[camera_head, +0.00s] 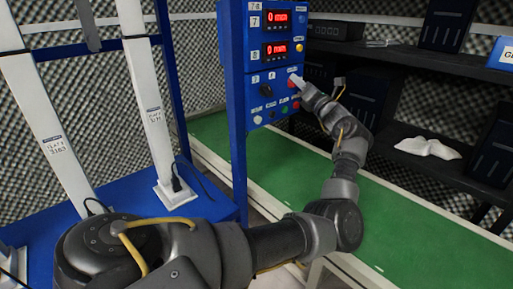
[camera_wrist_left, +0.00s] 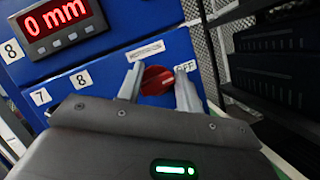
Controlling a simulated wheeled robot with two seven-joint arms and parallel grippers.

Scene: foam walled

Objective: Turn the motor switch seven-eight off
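The red motor switch knob (camera_wrist_left: 157,80) is on the blue control panel (camera_head: 270,90), with labels 7 and 8 to its left and an OFF label (camera_wrist_left: 185,66) just right of it in the left wrist view. My left gripper (camera_wrist_left: 158,88) is at the panel. Its two grey fingers stand apart, one on each side of the knob. The fingers appear close to or touching the knob's sides; whether they clamp it is unclear. In the head view the left gripper (camera_head: 296,82) partly covers the knob. My right gripper does not show.
Red displays 7 (camera_head: 277,18) and 8 (camera_head: 275,50) read 0 mm. Several small buttons (camera_head: 284,110) sit below the knob. A green bench surface (camera_head: 400,225) runs under my arm. Dark shelves (camera_head: 450,120) stand at the right. White uprights (camera_head: 150,120) stand at the left.

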